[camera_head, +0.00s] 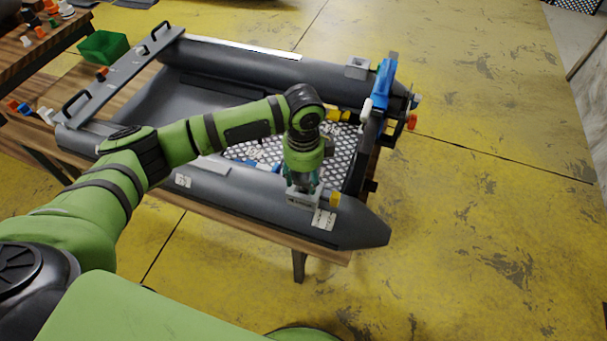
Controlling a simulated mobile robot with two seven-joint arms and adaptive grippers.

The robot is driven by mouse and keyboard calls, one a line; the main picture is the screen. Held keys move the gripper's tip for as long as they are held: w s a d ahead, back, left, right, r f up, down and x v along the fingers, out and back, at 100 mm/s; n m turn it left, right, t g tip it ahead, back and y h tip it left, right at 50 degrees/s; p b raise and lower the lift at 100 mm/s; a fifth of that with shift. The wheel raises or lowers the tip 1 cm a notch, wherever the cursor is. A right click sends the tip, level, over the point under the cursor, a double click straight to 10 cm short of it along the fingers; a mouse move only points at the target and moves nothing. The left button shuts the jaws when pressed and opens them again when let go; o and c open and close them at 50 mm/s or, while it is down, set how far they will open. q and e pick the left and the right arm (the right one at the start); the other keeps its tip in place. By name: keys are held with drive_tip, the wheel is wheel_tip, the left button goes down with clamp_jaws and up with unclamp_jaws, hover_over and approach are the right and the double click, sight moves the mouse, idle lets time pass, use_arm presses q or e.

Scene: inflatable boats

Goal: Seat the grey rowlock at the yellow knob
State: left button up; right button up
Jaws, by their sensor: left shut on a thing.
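My left gripper (305,184) points down over the near tube of the grey inflatable boat (240,199), close to its pointed end. It is shut on the grey rowlock (300,198), a light grey block at the top of the tube. The fingers partly hide the rowlock, and I cannot tell whether its base touches the tube. The yellow knob (335,199) stands upright on the tube just right of the rowlock. A whitish label (324,219) lies below them. My right gripper is not in view.
A similar grey fitting (357,68) sits on the far tube. A blue device (385,82) is at the boat's right end. A green bin (103,47) and several small parts are at the upper left. The yellow floor on the right is clear.

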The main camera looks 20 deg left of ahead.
sight(304, 181)
use_arm(q)
drive_tip(key=shift+f+b, duration=0.3)
drive_tip(key=shift+f, duration=1.15)
idle(0.5)
drive_tip(key=o, duration=1.3)
wheel_tip(304, 181, up, 12)
drive_tip(key=shift+s+d, duration=0.1)
